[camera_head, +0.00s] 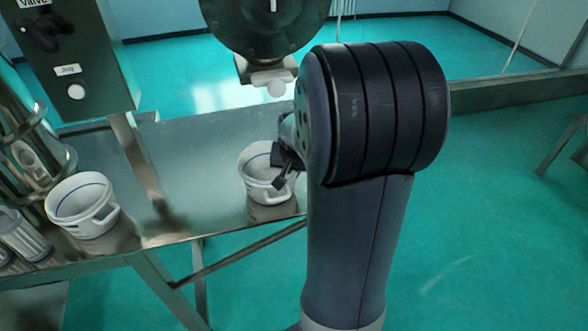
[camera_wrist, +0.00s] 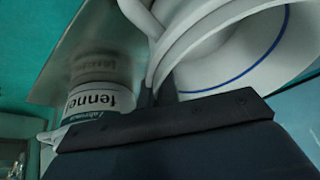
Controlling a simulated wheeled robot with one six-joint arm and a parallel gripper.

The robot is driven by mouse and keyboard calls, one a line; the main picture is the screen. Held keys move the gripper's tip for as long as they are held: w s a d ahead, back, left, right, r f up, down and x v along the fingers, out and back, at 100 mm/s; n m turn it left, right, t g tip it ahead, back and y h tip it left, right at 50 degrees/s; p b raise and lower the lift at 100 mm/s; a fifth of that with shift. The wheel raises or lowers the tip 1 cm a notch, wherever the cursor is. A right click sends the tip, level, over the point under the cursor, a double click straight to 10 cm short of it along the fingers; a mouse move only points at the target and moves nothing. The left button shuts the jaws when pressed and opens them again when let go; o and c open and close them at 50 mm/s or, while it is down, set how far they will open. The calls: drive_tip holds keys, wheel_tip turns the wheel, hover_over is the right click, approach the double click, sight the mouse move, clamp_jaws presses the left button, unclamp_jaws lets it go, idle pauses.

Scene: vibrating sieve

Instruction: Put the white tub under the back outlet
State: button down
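A white tub (camera_head: 258,165) with a blue line inside its rim is at the right end of the metal bench, below the outlet (camera_head: 268,78) in the head view. Its inside and handle fill the upper right of the wrist view (camera_wrist: 245,65). My gripper (camera_head: 285,160) is at the tub's right side. In the wrist view its fingers (camera_wrist: 156,88) are close together on the tub's handle. My arm hides part of this side, and I cannot tell whether the tub touches the bench.
A second white tub (camera_head: 90,228) with a handle stands at the bench's left. A control box (camera_head: 85,70) rises behind. The metal bench (camera_head: 200,165) is clear between the tubs.

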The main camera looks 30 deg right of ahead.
drive_tip(key=shift+f, duration=0.2)
drive_tip(key=c, duration=1.7)
unclamp_jaws()
drive_tip(key=shift+r, duration=0.1)
drive_tip(key=shift+r, duration=0.15)
